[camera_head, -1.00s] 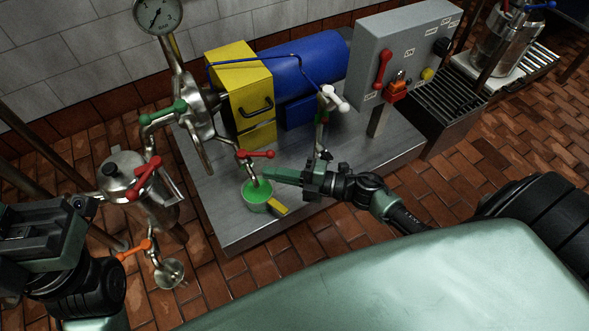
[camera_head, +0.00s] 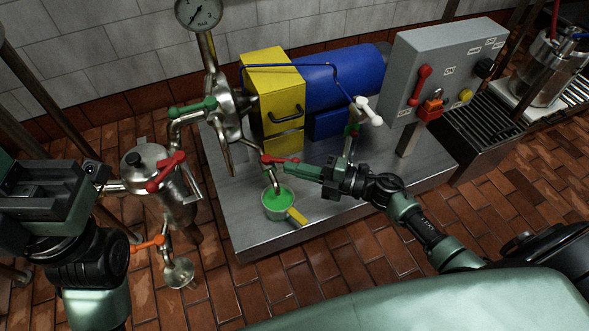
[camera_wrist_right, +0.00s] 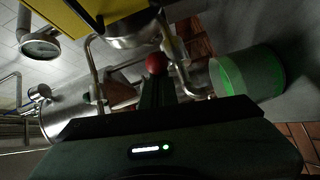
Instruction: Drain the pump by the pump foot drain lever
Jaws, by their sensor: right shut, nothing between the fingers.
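The drain lever (camera_head: 281,160) is red and sits on the small drain pipe at the pump's foot. Its round red end shows in the right wrist view (camera_wrist_right: 156,63), just beyond my fingertips. My right gripper (camera_head: 288,170) is shut and empty, its fingertips close below the lever in the head view; I cannot tell whether they touch it. The pump (camera_head: 232,125) is a steel casing behind the lever. A small pot (camera_head: 276,213) with green liquid and a yellow handle stands under the drain pipe. My left gripper (camera_head: 95,178) is at the left; its jaw state is unclear.
A blue motor (camera_head: 335,80) and yellow guard (camera_head: 272,98) stand behind. A white-handled valve (camera_head: 367,112) rises right of my right gripper. A grey control box (camera_head: 440,70) is further right. Other levers are green (camera_head: 192,109), red (camera_head: 166,171) and orange (camera_head: 147,244).

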